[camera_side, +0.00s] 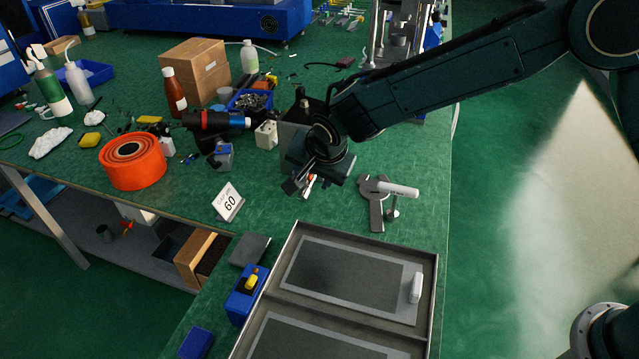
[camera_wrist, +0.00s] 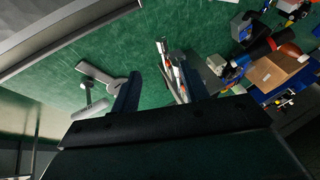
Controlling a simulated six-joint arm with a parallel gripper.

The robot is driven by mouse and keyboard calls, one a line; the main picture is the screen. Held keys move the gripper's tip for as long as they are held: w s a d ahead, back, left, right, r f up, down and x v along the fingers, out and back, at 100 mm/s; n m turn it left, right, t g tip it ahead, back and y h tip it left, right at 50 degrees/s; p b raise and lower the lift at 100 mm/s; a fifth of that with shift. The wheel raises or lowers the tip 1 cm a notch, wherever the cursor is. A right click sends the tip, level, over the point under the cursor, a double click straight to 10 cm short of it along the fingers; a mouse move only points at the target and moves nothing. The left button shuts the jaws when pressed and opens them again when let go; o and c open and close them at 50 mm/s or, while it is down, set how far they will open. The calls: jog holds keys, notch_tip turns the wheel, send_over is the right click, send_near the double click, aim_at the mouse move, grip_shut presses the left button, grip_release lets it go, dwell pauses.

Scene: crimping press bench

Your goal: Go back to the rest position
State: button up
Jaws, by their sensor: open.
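My gripper (camera_side: 298,184) hangs low over the green bench in the side view, just left of a grey tool with a white handle (camera_side: 376,205). Its two dark fingers stand apart in the wrist view (camera_wrist: 158,72), so it is open. A slim white, orange and metal item (camera_wrist: 174,72) shows between and beyond the fingers there. I cannot tell whether the fingers touch it. In the side view, a small orange and white piece (camera_side: 309,181) shows at the gripper, mostly hidden. The grey tool also shows in the wrist view (camera_wrist: 103,76), left of the fingers.
A metal-rimmed tray (camera_side: 433,290) with dark inset panels and a white piece (camera_side: 416,288) lies in front. A "60" card (camera_side: 228,202), an orange roll (camera_side: 132,160), a black-and-blue cylinder (camera_side: 215,121) and a grey block (camera_side: 293,126) crowd the left and back.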

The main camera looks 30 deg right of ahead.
jog(key=s+d+r+n, duration=0.4)
jog(key=s+d+r, duration=0.9)
jog(key=d+r, duration=0.45)
jog(key=s+d+n, duration=0.3)
jog(key=s+d, duration=0.1)
jog(key=s, duration=0.7)
jog(key=s+d+r+n, duration=0.1)
jog(key=s+d, duration=0.3)
jog(key=s, duration=0.6)
jog(key=shift+s+n+y, duration=0.3)
jog(key=shift+s+n, duration=0.1)
jog(key=shift+n, duration=0.5)
jog(key=shift+r, duration=0.1)
